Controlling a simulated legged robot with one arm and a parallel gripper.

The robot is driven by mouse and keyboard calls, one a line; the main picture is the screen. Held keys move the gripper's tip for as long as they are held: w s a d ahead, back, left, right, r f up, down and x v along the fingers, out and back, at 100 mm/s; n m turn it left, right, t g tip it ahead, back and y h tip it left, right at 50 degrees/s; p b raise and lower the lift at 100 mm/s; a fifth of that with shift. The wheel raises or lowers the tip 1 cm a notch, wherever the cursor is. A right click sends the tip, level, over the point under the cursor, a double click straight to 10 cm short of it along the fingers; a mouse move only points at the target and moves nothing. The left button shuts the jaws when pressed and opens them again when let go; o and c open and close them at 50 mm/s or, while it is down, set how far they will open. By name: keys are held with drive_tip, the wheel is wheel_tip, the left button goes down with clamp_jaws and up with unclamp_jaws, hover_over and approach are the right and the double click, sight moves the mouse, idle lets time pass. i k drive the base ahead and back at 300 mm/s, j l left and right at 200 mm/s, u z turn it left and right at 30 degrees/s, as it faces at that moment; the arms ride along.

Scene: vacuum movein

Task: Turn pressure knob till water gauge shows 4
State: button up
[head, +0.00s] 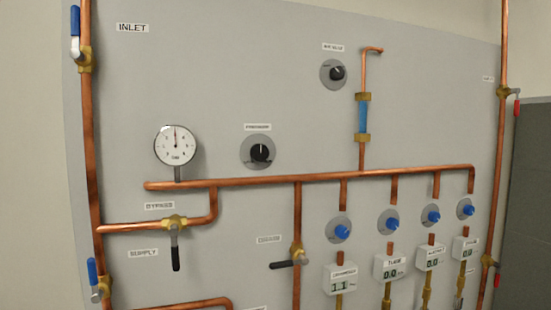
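The round white gauge (168,150) stands on a stub above the horizontal copper pipe, left of centre. Its needle points about straight up; the dial numbers are too small to read. A black knob (260,153) on a grey disc sits to the right of the gauge, under a small label too blurred to read for certain. The knob's pale mark points about straight up. A second black knob (337,73) on a grey disc is higher and further right, also under a small blurred label. My gripper is not in view.
Copper pipes (240,182) run across the grey panel (230,90). A black-handled valve (175,250) hangs below the gauge; another black lever (285,264) lies sideways. Several blue knobs (342,231) stand above small meters (341,279). The panel around the black knob is clear.

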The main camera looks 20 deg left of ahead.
sight(259, 153)
drive_tip(key=u, duration=1.55)
